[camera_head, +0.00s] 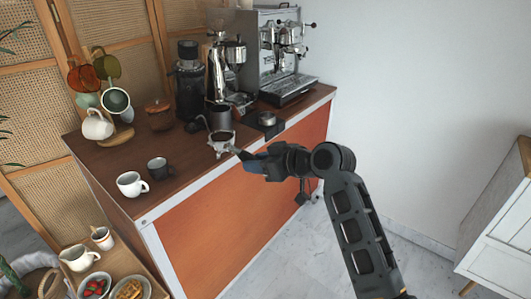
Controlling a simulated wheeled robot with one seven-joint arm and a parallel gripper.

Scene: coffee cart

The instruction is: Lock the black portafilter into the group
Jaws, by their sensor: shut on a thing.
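The portafilter (221,145) is a metal basket holder with dark contents, near the front edge of the wooden counter top. My gripper (243,155) is shut on its handle from the right. The gripper hides most of the handle, so its colour is hard to tell. Whether the basket touches the counter is unclear. The espresso machine (255,48) stands at the back right of the counter, and its group (290,38) is on the front, well above and behind the portafilter. Details of the group are too small to tell.
A tamping stand (267,121) and a dark pitcher (220,116) are close to the portafilter. A black grinder (189,85) stands behind. A white cup (131,184) and a dark cup (158,168) are front left. Free counter lies between the cups and portafilter.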

